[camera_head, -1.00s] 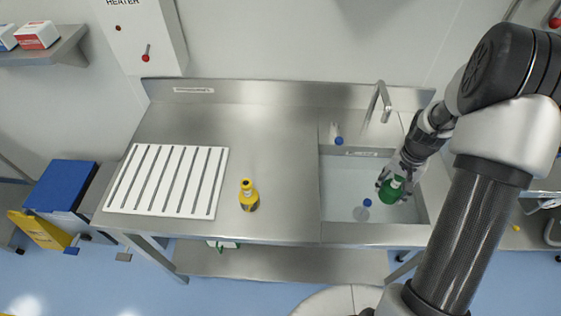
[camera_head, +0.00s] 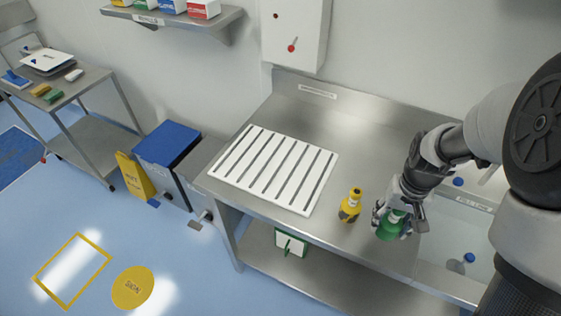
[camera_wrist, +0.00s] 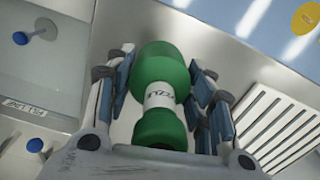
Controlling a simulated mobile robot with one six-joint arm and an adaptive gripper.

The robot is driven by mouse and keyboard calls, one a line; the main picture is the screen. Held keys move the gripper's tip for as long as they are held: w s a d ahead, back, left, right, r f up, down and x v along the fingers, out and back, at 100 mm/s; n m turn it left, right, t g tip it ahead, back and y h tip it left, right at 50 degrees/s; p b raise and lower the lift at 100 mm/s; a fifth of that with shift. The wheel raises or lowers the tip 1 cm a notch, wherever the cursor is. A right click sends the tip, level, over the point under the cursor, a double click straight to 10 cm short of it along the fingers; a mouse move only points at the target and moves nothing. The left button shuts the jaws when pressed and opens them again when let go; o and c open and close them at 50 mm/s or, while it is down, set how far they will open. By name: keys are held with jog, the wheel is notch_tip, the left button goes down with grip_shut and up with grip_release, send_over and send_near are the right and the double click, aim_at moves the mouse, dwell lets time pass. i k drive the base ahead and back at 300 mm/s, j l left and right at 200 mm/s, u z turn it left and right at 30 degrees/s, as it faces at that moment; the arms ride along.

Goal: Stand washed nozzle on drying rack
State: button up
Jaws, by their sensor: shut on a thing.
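My gripper (camera_head: 392,216) is shut on a green nozzle (camera_head: 391,227) with a white label band. The wrist view shows the green nozzle (camera_wrist: 163,75) between the finger pads, its label partly readable. In the head view my gripper holds it over the steel counter near the sink's left edge. The white slotted drying rack (camera_head: 262,165) lies flat on the counter to the left, with no nozzle standing on it. Part of the rack (camera_wrist: 285,115) shows at the right of the wrist view.
A yellow bottle-like item (camera_head: 350,206) stands on the counter between rack and gripper. The sink (camera_head: 450,240) with blue-topped pieces (camera_head: 468,258) lies to the right. A wall box (camera_head: 296,35) hangs behind the counter. A blue-lidded bin (camera_head: 168,144) stands left of it.

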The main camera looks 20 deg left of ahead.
aim_at(275, 162)
jog(key=i+j+u, duration=0.25)
jog(key=j, duration=0.25)
jog(key=i+j+u, duration=0.2)
jog(key=j, duration=0.25)
jog(key=i+j+u, duration=0.25)
jog(key=j, duration=0.15)
jog(key=i+l+u, duration=0.15)
jog(key=i, duration=0.1)
